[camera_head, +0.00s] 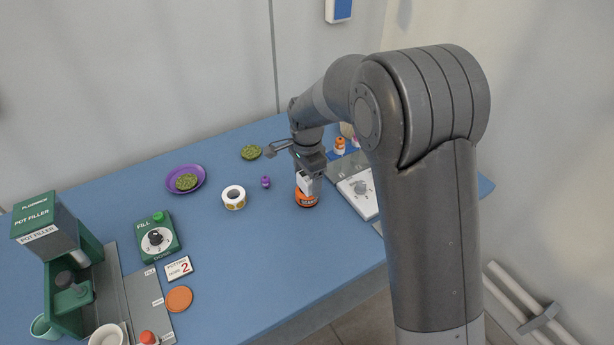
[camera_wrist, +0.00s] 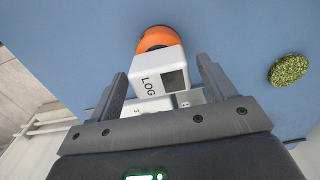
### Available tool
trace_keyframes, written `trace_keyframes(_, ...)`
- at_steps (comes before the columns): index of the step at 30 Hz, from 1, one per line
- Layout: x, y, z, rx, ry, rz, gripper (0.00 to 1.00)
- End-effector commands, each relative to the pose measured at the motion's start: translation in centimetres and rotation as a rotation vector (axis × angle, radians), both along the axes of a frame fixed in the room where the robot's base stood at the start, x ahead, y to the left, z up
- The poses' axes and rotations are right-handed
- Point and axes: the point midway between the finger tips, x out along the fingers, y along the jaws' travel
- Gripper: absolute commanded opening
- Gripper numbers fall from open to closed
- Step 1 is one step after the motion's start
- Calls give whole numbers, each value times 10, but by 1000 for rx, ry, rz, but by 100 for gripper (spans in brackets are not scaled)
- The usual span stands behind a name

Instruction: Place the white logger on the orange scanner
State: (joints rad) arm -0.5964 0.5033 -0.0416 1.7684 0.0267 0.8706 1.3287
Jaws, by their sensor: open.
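The white logger (camera_head: 304,181), marked LOG with a grey screen, appears at the top of the orange scanner (camera_head: 306,200). In the wrist view the logger (camera_wrist: 150,82) lies between my two fingers, with a gap beside the right one, and the orange scanner (camera_wrist: 156,38) shows just beyond it. My gripper (camera_head: 307,170) is open around the logger, pointing down. The logger hides part of the scanner, so the exact contact between them cannot be seen.
A label roll (camera_head: 233,198) and a small purple bottle (camera_head: 265,182) stand to the left. A purple saucer (camera_head: 203,177) holds a green moss disc. A white device (camera_head: 358,195) lies close on the right. The green pot filler (camera_head: 62,265) stands far left. Blue table is clear in front.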

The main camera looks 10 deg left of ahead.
Motion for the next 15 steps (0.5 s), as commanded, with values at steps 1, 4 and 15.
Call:
trace_keyframes(1,0,0,0,0,0,0,76)
trace_keyframes(4,0,0,1,0,0,0,76)
trace_keyframes(15,1,1,55,3,-4,0,76)
